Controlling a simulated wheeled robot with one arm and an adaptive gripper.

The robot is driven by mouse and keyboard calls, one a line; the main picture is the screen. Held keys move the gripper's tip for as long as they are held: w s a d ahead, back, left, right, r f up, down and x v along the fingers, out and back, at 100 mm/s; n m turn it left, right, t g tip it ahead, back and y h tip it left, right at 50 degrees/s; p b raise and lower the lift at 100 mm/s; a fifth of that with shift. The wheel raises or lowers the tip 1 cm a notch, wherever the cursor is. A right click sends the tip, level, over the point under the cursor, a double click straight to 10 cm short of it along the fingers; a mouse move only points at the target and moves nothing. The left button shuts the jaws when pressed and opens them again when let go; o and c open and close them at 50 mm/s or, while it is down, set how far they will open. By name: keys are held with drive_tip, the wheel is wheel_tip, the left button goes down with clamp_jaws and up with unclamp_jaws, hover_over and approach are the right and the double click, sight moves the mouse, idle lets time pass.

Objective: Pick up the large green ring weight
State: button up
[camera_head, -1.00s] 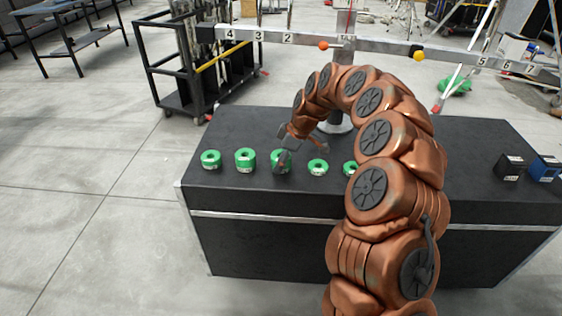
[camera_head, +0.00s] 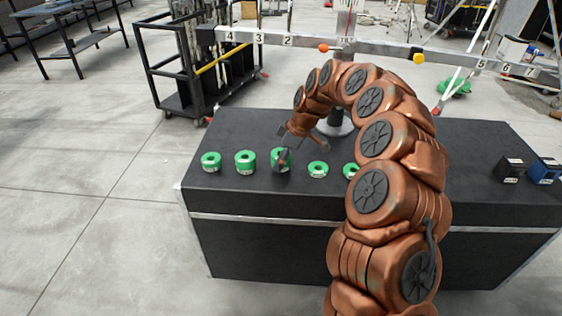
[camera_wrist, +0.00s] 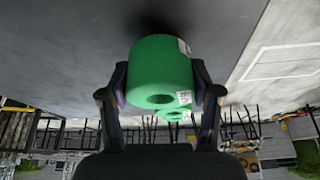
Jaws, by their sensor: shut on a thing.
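Several green ring weights stand in a row on the black case top in the head view. My gripper (camera_head: 283,160) is at the middle one, a large green ring weight (camera_head: 277,154). In the wrist view this ring weight (camera_wrist: 160,75) sits between both fingers of my gripper (camera_wrist: 160,98), which are against its sides. Its hole and a small white label show. In the head view my fingers cover part of it, and I cannot tell whether it is clear of the case top.
Other green rings stand close by, at the left (camera_head: 210,162), beside it (camera_head: 245,162) and at the right (camera_head: 317,169). A numbered balance beam (camera_head: 380,48) spans behind. Black (camera_head: 508,170) and blue (camera_head: 545,168) blocks sit at the case's right end.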

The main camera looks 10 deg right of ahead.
wheel_tip(320, 180, up, 2)
drive_tip(key=shift+w+d+r, duration=0.1)
drive_tip(key=shift+s, duration=0.25)
drive_tip(key=s+d+r, duration=0.1)
drive_tip(key=s, duration=1.4)
wheel_tip(320, 180, up, 8)
drive_tip(key=p, duration=0.3)
drive_tip(key=shift+s, duration=0.3)
idle(0.8)
